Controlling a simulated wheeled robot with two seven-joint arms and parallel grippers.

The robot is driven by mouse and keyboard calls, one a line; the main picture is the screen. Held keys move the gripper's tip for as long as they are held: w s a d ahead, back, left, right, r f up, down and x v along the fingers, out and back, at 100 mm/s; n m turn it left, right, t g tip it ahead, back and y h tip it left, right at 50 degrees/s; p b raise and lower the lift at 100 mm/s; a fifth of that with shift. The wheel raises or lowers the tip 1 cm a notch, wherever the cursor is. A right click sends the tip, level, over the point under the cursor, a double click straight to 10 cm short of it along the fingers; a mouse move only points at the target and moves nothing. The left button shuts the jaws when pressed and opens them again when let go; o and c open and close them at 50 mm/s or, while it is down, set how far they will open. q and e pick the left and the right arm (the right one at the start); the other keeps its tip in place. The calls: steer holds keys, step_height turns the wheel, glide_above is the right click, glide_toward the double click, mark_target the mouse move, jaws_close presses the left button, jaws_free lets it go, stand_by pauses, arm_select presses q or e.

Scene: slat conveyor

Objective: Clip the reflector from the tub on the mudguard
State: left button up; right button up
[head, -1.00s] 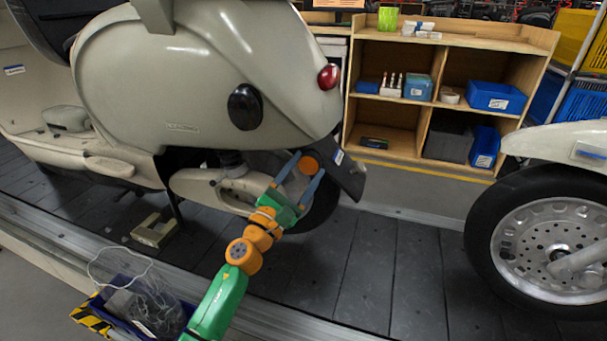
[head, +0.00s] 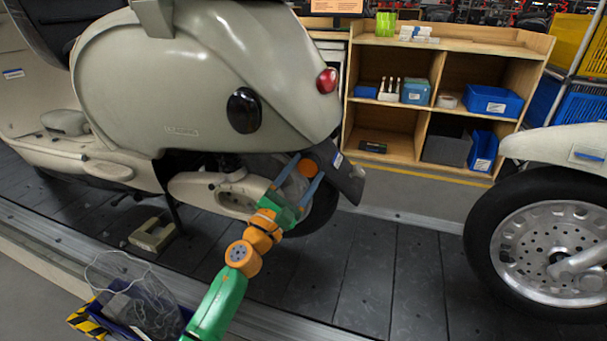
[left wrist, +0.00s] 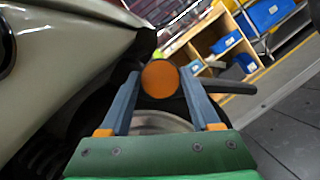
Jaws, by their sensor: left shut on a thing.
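The reflector (head: 308,168) is a round orange disc between the fingertips of my left gripper (head: 302,172). In the left wrist view the reflector (left wrist: 160,79) faces the camera, with a blue-grey finger of the gripper (left wrist: 159,84) on each side. The gripper is shut on it. The black mudguard (head: 340,174) hangs behind the scooter body, right at the reflector. I cannot tell whether the reflector touches it. The tub (head: 112,325) is blue and stands at the lower left, holding clear bags. My right gripper is not in view.
The cream scooter (head: 190,85) stands on the dark slat conveyor (head: 370,270). A second scooter's wheel (head: 545,240) is at the right. A wooden shelf (head: 425,165) with blue bins stands behind. The conveyor between the scooters is clear.

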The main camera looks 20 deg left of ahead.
arm_select(q)
steer(key=o, duration=1.4)
steer(key=shift+w, duration=0.1)
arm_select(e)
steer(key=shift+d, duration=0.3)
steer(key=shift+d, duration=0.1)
